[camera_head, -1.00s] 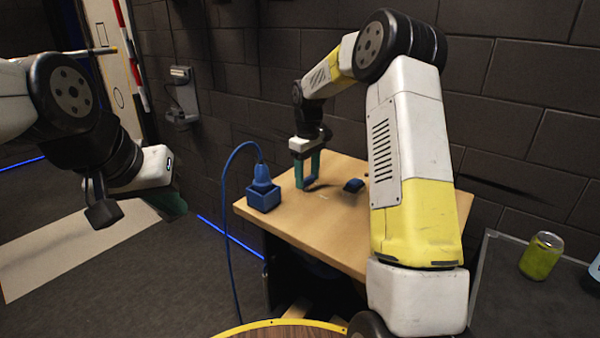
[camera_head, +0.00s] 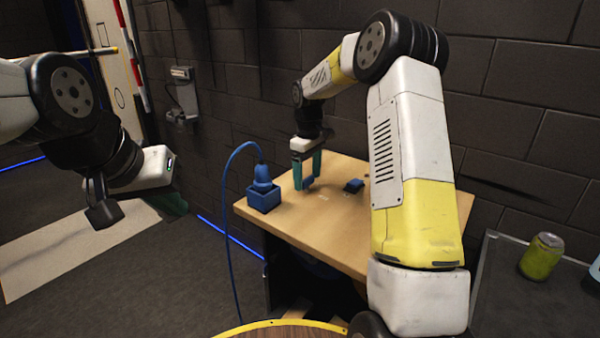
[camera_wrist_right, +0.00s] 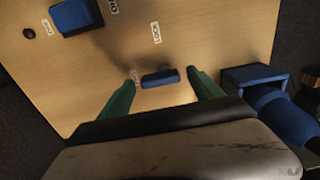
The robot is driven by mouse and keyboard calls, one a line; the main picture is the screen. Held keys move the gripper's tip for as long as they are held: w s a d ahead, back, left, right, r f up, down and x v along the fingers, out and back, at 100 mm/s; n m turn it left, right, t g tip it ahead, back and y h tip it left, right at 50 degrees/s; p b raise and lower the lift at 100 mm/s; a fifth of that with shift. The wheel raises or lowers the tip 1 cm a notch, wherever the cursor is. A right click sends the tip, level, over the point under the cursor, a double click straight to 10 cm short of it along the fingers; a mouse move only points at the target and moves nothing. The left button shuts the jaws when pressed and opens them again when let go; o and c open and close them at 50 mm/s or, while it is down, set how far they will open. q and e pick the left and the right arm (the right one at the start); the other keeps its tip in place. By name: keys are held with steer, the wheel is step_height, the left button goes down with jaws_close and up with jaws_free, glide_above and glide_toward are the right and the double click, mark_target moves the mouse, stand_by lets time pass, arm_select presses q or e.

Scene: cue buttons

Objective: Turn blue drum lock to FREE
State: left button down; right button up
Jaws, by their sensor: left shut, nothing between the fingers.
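A small blue bar-shaped knob (camera_wrist_right: 160,78), apparently the drum lock, sits on the wooden panel (camera_head: 345,225) beside printed labels; one (camera_wrist_right: 156,33) seems to read LOCK. My right gripper (camera_head: 307,184) points down over it. In the right wrist view its teal fingers (camera_wrist_right: 162,84) are apart, one on each side of the knob, with a gap seeming to show at each side. Whether either finger touches it is unclear. My left gripper (camera_head: 174,200) is shut and empty, far left of the panel. The label near the knob's left end is too blurred to read.
A second blue control (camera_head: 353,186) is on the panel to the right, with labels beside it. A blue box with a plug and cable (camera_head: 263,197) stands at the panel's left edge. A brick wall is behind. A green can (camera_head: 541,256) is on a dark surface at right.

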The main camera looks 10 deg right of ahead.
mark_target(307, 178)
steer(key=shift+r, duration=3.9)
steer(key=s+r+m+t, duration=0.15)
steer(key=s+r, duration=0.25)
steer(key=s, duration=0.4)
steer(key=s+d+r+m+t+y, duration=0.1)
steer(key=s+r+m, duration=0.15)
steer(key=s, duration=0.55)
steer(key=s+r+m+t, duration=0.2)
steer(key=s+r, duration=0.2)
steer(key=s, duration=0.3)
steer(key=s+f+m+t+y, duration=0.1)
steer(key=s+f+m, duration=0.1)
steer(key=s, duration=0.7)
steer(key=shift+s+f+m+t, duration=0.3)
steer(key=shift+s+f+t, duration=0.05)
steer(key=shift+f, duration=0.25)
